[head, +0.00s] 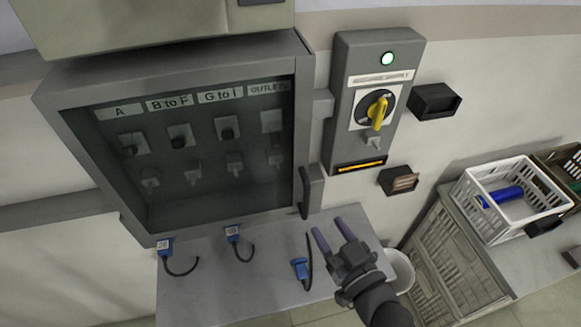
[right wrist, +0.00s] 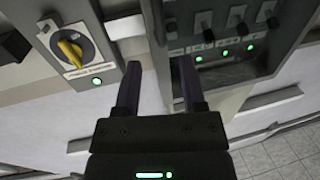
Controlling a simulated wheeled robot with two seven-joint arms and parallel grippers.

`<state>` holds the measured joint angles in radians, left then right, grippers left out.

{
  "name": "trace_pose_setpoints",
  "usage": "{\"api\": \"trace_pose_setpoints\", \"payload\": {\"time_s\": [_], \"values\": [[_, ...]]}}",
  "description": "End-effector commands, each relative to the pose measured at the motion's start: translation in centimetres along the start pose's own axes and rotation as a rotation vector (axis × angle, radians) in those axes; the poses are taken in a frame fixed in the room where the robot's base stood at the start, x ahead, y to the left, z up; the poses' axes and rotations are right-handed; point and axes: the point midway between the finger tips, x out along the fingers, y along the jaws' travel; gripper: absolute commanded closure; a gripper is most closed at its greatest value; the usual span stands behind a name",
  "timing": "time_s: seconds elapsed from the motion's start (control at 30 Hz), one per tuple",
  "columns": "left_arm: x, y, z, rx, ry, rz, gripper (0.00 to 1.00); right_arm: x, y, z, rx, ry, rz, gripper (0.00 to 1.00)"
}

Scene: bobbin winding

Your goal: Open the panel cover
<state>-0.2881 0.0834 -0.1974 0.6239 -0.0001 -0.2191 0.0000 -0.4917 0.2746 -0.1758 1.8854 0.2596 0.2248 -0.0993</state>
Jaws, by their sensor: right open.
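The panel cover (head: 195,140) is a grey frame with a dark see-through pane on the wall cabinet, and it looks shut. Behind the pane are labels A, B to F, G to I and OUTLETS above switches and plugs. Its dark upright handle (head: 305,193) is on the right edge. My right gripper (head: 332,233) is open and empty, below and right of the handle in the head view. My left gripper is out of view.
A supply box with a yellow rotary switch (head: 377,110) and green lamp stands right of the cover. A bench (head: 215,285) below carries blue plugs with black cords (head: 300,268).

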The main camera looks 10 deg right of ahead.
Motion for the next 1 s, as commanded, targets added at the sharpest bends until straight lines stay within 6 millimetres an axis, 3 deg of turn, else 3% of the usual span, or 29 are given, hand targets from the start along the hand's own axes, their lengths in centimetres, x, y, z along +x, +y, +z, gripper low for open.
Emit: {"api": "trace_pose_setpoints", "payload": {"time_s": [0.13,0.3,0.5,0.87,1.0], "values": [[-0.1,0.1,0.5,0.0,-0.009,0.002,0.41,1.7,0.0,-0.3,0.001,0.009,0.0,0.47],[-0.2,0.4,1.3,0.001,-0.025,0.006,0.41,6.0,0.0,-0.3,0.001,0.008,0.0,0.47],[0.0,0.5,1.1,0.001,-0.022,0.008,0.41,9.1,0.0,-0.1,0.0,0.004,-0.001,0.47],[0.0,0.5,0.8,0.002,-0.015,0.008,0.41,9.9,0.0,-0.1,0.0,0.003,-0.001,0.47],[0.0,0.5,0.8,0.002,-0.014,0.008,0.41,9.9,0.0,-0.1,0.0,0.003,-0.001,0.77]]}}
